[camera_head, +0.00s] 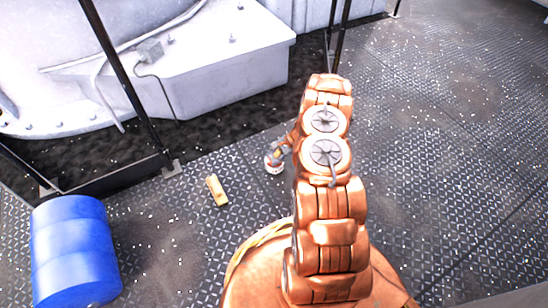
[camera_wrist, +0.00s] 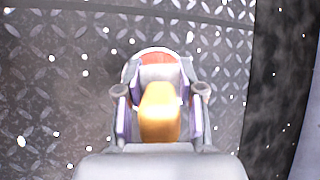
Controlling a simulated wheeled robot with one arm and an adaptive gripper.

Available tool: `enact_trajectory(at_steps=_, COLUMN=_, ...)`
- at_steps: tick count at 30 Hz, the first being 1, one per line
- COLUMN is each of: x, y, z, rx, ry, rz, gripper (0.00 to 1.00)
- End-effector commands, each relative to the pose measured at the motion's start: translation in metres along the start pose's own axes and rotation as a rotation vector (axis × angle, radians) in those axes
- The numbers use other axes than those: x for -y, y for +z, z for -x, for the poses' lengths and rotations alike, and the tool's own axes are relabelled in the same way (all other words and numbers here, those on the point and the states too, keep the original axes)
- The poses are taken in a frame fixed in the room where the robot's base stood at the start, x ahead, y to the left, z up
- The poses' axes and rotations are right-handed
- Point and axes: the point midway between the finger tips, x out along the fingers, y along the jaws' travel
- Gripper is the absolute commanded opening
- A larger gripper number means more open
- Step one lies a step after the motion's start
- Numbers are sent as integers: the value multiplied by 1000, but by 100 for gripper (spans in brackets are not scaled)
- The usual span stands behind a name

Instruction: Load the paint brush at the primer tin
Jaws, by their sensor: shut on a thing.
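The primer tin (camera_wrist: 152,55) is a round tin with a pale rim and orange-red inside. In the wrist view it lies just beyond my fingertips, partly hidden by my gripper and the brush. In the head view the tin (camera_head: 275,168) stands on the deck left of my arm, mostly covered by my gripper (camera_head: 279,153). My gripper (camera_wrist: 160,98) is shut on the paint brush (camera_wrist: 160,112), of which a yellow-orange part shows between the two fingers. The bristles are hidden, so I cannot tell whether they touch the primer.
A yellow block (camera_head: 217,190) lies on the deck left of the tin. A blue drum (camera_head: 75,252) stands at the lower left. Black posts (camera_head: 130,85) and a large white machine housing (camera_head: 215,65) are behind. The deck on the right is clear.

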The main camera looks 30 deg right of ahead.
Motion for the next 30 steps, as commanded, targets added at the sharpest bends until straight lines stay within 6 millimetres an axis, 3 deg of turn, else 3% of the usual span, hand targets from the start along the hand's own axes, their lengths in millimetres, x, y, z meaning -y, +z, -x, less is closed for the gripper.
enact_trajectory(at_steps=10, x=0, y=1, z=3, rx=0, ry=1, rz=-1, gripper=3)
enact_trajectory(at_steps=30, x=15, y=23, z=39, rx=-1, ry=0, rz=0, gripper=3)
